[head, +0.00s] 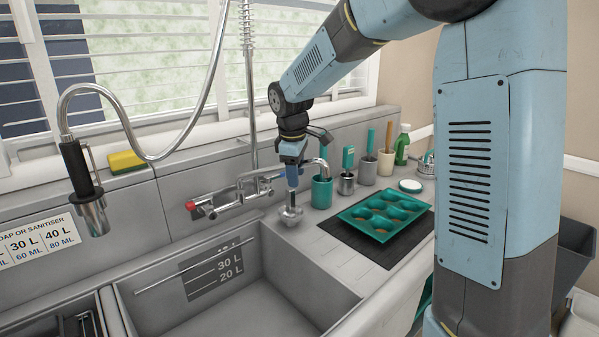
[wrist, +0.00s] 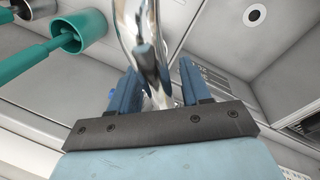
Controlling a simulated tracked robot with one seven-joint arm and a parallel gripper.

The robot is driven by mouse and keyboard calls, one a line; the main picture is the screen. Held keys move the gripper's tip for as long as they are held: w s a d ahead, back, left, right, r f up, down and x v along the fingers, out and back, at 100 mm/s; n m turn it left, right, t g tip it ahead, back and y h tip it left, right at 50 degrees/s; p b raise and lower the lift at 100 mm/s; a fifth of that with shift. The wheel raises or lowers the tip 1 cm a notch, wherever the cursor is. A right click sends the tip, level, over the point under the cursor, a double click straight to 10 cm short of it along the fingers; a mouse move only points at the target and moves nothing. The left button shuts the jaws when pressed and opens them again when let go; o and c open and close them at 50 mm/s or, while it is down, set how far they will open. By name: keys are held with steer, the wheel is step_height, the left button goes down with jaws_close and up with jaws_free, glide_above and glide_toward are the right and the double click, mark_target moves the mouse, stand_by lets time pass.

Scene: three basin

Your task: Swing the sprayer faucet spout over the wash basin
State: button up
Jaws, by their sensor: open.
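The wash basin (head: 300,297) is the grey sink with 30 L and 20 L marks in the head view; its wall shows at right in the wrist view (wrist: 250,65). The chrome sprayer faucet body (head: 232,197), with a red-ended handle, is mounted on the back wall. My gripper (head: 291,180) is low near the basin's back right corner. It is open, its two blue fingers (wrist: 156,88) on either side of a curved chrome piece (wrist: 135,25), apparently the spout. Whether they touch it I cannot tell. A chrome end (head: 291,214) shows below my gripper.
The black sprayer head (head: 82,175) hangs from its hose at left. A teal cup (head: 321,192), other utensil pots, a green bottle (head: 402,146) and a teal muffin tray (head: 386,213) on a dark mat stand right of the basin. The basin interior looks clear.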

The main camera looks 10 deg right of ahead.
steer(key=shift+c, duration=0.4)
jaws_close()
